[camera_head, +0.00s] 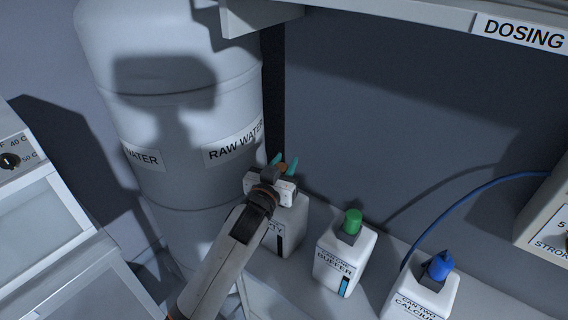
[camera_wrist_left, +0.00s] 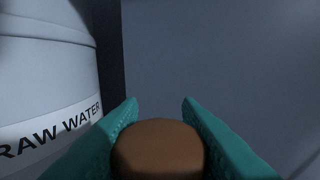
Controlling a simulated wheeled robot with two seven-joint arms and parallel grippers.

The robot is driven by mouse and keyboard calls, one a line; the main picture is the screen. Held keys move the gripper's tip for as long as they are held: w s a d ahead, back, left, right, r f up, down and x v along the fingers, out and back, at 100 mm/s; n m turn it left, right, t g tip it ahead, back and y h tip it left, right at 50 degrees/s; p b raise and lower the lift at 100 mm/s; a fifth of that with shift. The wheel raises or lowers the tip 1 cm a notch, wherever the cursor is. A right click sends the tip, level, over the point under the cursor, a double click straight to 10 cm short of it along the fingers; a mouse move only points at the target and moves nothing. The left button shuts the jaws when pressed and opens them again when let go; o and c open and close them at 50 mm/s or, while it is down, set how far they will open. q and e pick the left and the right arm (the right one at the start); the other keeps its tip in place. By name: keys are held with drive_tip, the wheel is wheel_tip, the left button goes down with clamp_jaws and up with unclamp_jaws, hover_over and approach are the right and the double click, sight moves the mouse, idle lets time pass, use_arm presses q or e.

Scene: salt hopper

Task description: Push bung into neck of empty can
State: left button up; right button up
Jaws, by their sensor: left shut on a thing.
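The empty can (camera_head: 291,238) is a white box-shaped can standing at the left end of the shelf, its label partly hidden by my arm. My left gripper (camera_head: 284,166) is above and behind that can, with teal fingers. It is shut on the brown bung (camera_head: 282,168), which also shows between the fingers in the left wrist view (camera_wrist_left: 158,148). The can's neck is hidden behind my gripper, so I cannot tell whether the bung touches it. My right gripper is not in view.
A can marked buffer (camera_head: 334,262) with a green cap (camera_head: 352,222) and a can marked calcium (camera_head: 432,290) with a blue fitting (camera_head: 439,265) and hose stand to the right. A large raw water tank (camera_head: 180,110) is close at the left. A shelf marked dosing (camera_head: 430,12) overhangs above.

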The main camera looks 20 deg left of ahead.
use_arm(q)
drive_tip(key=shift+f+b, duration=1.1)
drive_tip(key=shift+f, duration=0.55)
drive_tip(key=o, duration=1.5)
drive_tip(key=shift+o, duration=0.2)
drive_tip(key=shift+s, duration=0.15)
drive_tip(key=shift+s+a+p, duration=0.15)
drive_tip(key=shift+s+p, duration=0.35)
drive_tip(key=shift+s, duration=0.95)
drive_tip(key=shift+s+a+p, duration=0.1)
drive_tip(key=shift+s+p, duration=0.4)
drive_tip(key=shift+s, duration=0.9)
drive_tip(key=shift+s, duration=0.1)
